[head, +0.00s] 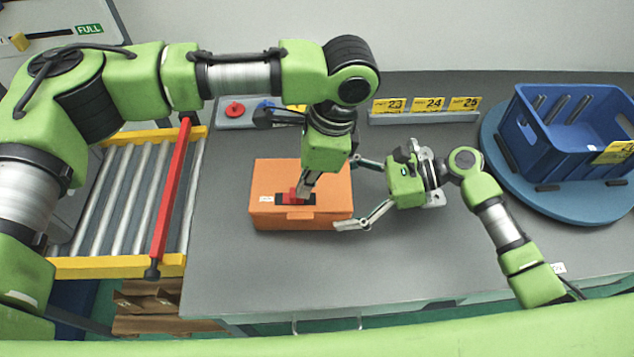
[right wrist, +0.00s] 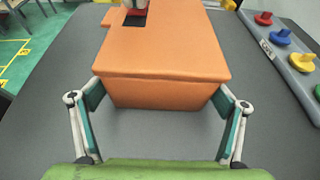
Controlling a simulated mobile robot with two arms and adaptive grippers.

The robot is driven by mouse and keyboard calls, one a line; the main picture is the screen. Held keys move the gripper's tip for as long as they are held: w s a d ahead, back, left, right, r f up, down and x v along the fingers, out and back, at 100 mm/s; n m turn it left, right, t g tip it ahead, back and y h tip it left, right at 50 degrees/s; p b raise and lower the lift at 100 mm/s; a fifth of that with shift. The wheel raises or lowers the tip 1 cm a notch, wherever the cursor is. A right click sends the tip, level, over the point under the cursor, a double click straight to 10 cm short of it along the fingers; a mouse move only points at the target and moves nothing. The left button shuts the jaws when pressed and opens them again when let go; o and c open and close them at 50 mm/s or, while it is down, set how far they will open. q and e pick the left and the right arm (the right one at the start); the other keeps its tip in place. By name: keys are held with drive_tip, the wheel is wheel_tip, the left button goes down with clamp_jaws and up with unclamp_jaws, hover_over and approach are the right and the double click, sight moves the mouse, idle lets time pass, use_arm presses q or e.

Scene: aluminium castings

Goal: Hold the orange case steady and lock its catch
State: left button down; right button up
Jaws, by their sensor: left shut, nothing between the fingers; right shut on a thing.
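The orange case (head: 265,180) sits closed on the grey table; its right end fills the upper middle of the right wrist view (right wrist: 165,60). A red catch (head: 289,195) on a black plate (head: 309,199) is on its lid. My left gripper (head: 303,191) points down at the catch from above, shut with nothing between its fingers, and partly hides it, so I cannot tell the catch's exact position. My right gripper (head: 348,195) is shut on the case's right end, with one finger on each side, as the right wrist view (right wrist: 159,97) shows.
A roller conveyor (head: 125,195) with a red bar stands left. A blue crate (head: 560,160) rests on a round blue turntable (head: 590,208) at right. Numbered yellow cards (head: 428,104) and a tray with coloured knobs (right wrist: 285,45) stand behind. The table front is clear.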

use_arm(q)
drive_tip(key=shift+a, duration=0.2)
use_arm(e)
drive_tip(key=shift+d, duration=0.1)
use_arm(q)
drive_tip(key=d, duration=0.4)
drive_tip(key=shift+s+d+r, duration=0.2)
drive_tip(key=shift+d+r, duration=0.05)
drive_tip(key=shift+d, duration=0.1)
drive_tip(key=v, duration=0.9)
drive_tip(key=shift+r, duration=0.25)
drive_tip(key=shift+w, duration=0.1)
